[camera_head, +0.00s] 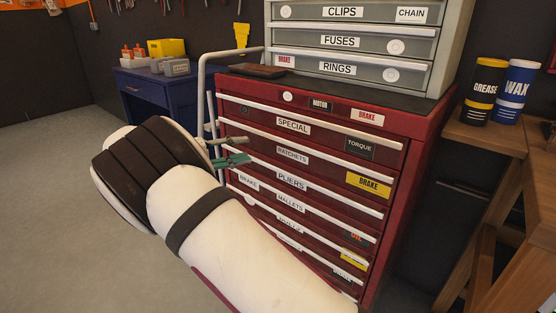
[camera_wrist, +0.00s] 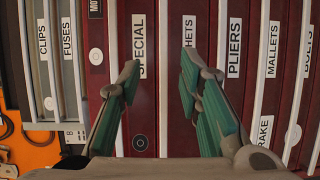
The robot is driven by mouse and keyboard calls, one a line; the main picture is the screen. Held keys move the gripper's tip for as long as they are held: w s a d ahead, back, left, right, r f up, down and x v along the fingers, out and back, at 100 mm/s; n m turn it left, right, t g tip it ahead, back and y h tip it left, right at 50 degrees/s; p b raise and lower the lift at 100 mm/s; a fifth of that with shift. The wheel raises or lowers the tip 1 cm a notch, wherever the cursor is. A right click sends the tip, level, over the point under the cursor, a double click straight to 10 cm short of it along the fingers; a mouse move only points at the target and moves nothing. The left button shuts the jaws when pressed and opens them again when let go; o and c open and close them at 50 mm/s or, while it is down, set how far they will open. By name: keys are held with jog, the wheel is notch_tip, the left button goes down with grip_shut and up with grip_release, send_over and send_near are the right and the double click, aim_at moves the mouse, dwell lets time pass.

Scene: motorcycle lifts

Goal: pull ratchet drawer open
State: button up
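The ratchet drawer, labelled RATCHETS (camera_head: 293,155), is in the red cabinet below the SPECIAL drawer (camera_head: 293,125). Its front looks flush with its neighbours, so it appears shut. A pale handle strip runs along its top edge; this handle (camera_wrist: 163,110) also shows in the wrist view. My gripper (camera_wrist: 160,68) is open, with green-padded fingers on either side of that strip. One finger is over the SPECIAL front, the other over the RATCHETS front and part of its label. In the head view my gripper (camera_head: 240,150) is at the drawer's left end. I cannot tell whether the fingers touch.
A grey cabinet (camera_head: 340,55) stands on the red one (camera_head: 430,120). A silver tube frame (camera_head: 203,85) rises at the left side. A blue bench (camera_head: 150,95) is behind left. A wooden table (camera_head: 490,135) holding cans is at right. The floor at left (camera_head: 50,180) is clear.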

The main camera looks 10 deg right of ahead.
aim_at(285, 143)
jog(key=shift+t, duration=0.4)
jog(key=b+x, duration=0.1)
jog(key=x, duration=0.3)
jog(key=b+x, duration=0.1)
jog(key=x, duration=0.3)
jog(key=f+b+x, duration=0.1)
jog(key=x, duration=0.3)
jog(key=shift+w+d+b, duration=0.1)
jog(key=shift+w+b, duration=0.2)
jog(key=shift+b, duration=0.1)
jog(key=shift+h, duration=0.3)
grip_shut()
